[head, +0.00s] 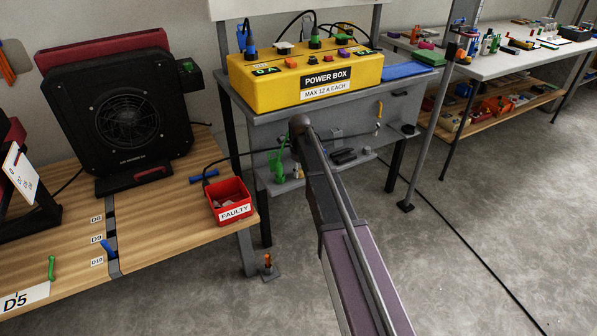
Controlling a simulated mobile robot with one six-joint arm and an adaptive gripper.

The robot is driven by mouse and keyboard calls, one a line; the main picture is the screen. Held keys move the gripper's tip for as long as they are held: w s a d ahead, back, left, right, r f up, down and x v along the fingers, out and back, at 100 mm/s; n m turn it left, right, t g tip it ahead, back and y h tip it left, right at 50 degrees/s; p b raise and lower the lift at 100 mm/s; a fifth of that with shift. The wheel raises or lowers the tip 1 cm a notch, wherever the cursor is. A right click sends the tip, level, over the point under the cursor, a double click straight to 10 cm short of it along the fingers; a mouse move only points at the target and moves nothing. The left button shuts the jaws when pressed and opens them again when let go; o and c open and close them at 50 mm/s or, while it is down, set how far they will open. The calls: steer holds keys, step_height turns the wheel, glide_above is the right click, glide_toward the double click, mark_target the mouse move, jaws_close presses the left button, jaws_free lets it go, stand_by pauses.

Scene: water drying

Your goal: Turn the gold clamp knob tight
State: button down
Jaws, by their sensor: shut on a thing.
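I cannot make out the gold clamp knob for certain. A small yellow-gold piece (380,108) shows on the grey panel under the power box, too small to identify. My arm reaches from the bottom of the head view up to the grey stand (262,118), with its far joint in front of the panel. My gripper is hidden behind the arm, so its fingers and anything between them do not show. A green clamp-like piece (278,160) is just left of the arm's far end, on the stand's lower shelf.
A yellow power box (305,80) with cables stands on top. A red FAULTY bin (230,203) and a black fan (130,115) are on the wooden bench at left. A small stand with an orange top (268,266) is on the floor. Open floor lies at right.

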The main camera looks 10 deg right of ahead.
steer(key=m, duration=0.5)
steer(key=shift+s, duration=0.25)
stand_by(0.3)
steer(key=shift+c, duration=1.5)
jaws_free()
steer(key=shift+w, duration=0.1)
